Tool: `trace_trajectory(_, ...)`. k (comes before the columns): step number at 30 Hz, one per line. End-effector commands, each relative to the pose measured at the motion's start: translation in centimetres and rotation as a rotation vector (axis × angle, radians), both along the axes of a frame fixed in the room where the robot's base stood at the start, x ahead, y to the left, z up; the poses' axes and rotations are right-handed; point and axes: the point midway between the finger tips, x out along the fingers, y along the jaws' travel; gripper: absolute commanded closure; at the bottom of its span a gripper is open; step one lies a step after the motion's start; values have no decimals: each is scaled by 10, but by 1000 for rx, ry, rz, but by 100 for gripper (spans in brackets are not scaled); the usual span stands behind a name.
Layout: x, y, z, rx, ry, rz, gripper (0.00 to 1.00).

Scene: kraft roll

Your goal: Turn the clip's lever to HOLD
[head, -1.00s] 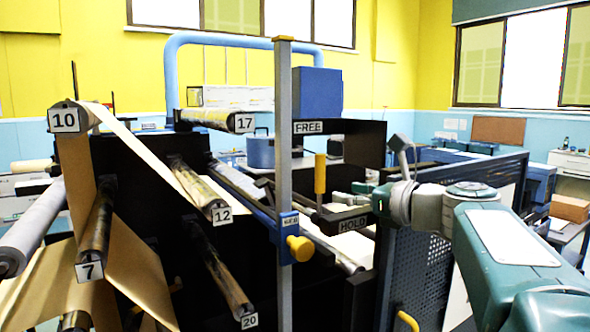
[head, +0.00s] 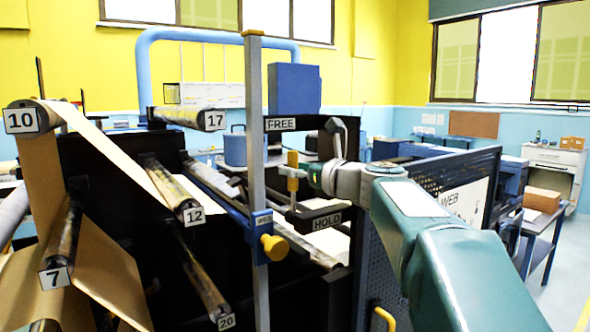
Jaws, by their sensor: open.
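The clip's lever has a yellow upright handle (head: 292,158). It stands between the FREE plate (head: 281,124) above and the HOLD plate (head: 326,220) below, to the right of a grey post. My gripper (head: 300,172) reaches in from the right at the handle, and its pale fingers cover part of the handle's middle. The gripper is open. I cannot tell whether the fingers touch the handle. The lever's lower end and pivot are partly hidden.
The grey post (head: 256,110) carries a blue block with a yellow knob (head: 274,247), close left of the lever. Numbered rollers and kraft paper (head: 100,260) fill the left. A dark mesh panel (head: 385,260) stands below my arm. Open floor shows at far right.

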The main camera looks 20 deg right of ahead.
Motion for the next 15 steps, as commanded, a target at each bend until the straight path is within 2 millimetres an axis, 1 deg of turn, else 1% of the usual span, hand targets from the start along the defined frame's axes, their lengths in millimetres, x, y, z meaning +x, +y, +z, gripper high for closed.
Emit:
trace_trajectory(5,0,2,0,-1,0,1,35)
trace_trajectory(6,0,1,0,0,0,1,39)
trace_trajectory(8,0,0,0,0,0,1,66)
trace_trajectory(9,0,0,0,0,0,1,84)
trace_trajectory(10,0,0,0,0,0,1,97)
trace_trajectory(11,0,-1,0,1,0,1,100)
trace_trajectory(15,0,-1,0,1,0,1,100)
